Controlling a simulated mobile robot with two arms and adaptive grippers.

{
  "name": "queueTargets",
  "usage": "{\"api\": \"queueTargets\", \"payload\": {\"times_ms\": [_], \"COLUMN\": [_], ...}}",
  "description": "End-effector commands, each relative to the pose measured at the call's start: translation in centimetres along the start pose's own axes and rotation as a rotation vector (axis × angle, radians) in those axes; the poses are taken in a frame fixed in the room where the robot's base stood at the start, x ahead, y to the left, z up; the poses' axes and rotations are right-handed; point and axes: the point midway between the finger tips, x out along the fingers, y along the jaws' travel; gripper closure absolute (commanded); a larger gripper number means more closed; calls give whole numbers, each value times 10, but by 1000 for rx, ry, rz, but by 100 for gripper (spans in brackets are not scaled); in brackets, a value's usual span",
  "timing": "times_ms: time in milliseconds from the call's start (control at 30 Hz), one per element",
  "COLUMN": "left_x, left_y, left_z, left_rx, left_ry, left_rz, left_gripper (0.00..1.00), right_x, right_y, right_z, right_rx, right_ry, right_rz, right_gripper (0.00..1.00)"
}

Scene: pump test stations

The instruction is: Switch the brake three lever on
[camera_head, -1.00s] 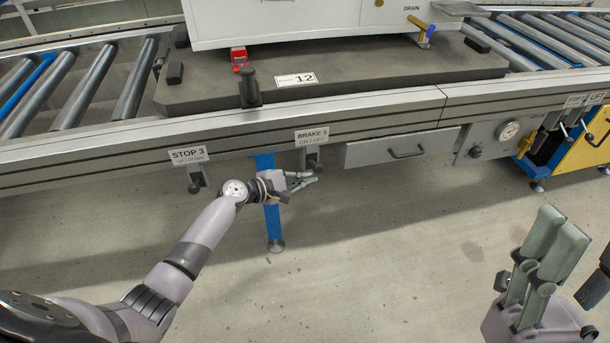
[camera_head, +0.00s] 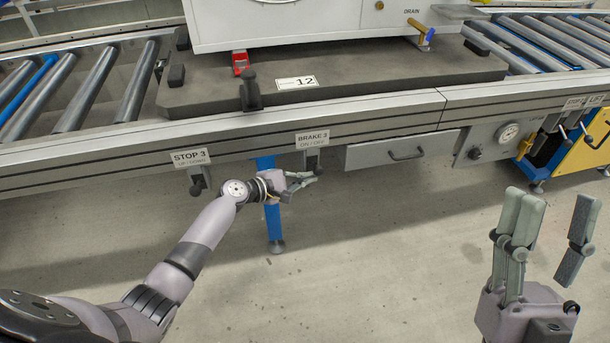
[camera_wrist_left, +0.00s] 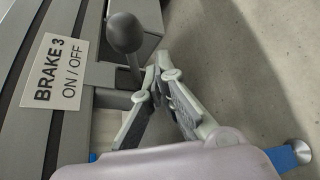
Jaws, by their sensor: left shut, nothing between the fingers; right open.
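The brake three lever (camera_head: 313,160) hangs on the front rail below the label "BRAKE 3 ON / OFF" (camera_head: 312,139). In the left wrist view it is a dark rod with a round knob (camera_wrist_left: 125,33), beside the same label (camera_wrist_left: 56,72). My left gripper (camera_head: 310,178) is shut and empty, just below the lever. In the left wrist view its fingertips (camera_wrist_left: 158,68) are close to the lever rod; whether they touch it I cannot tell. My right gripper (camera_head: 552,222) is open and empty at the lower right, away from the rail.
The stop three lever (camera_head: 197,184) hangs on the rail to the left. A drawer (camera_head: 400,150) and a gauge panel (camera_head: 490,138) are to the right. A blue leg (camera_head: 273,220) stands behind my left wrist. The floor in front is clear.

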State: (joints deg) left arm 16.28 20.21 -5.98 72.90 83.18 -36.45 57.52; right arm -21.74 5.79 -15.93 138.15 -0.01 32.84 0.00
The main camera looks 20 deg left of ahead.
Motion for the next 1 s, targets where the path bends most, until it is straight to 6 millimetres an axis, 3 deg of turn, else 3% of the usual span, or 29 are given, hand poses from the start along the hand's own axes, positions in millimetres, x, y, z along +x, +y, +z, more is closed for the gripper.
{"api": "queueTargets", "payload": {"times_ms": [600, 1000], "left_x": [-2, -2], "left_y": [5, 5], "left_z": [3, 4], "left_rx": [0, 0], "left_ry": [0, 0], "left_rz": [0, 0], "left_gripper": [100, 100], "right_x": [0, 0], "right_y": [4, 4], "right_z": [29, 29], "right_rx": [-12, -13], "right_ry": [-154, -159], "right_rz": [5, 4], "right_gripper": [54, 54]}}
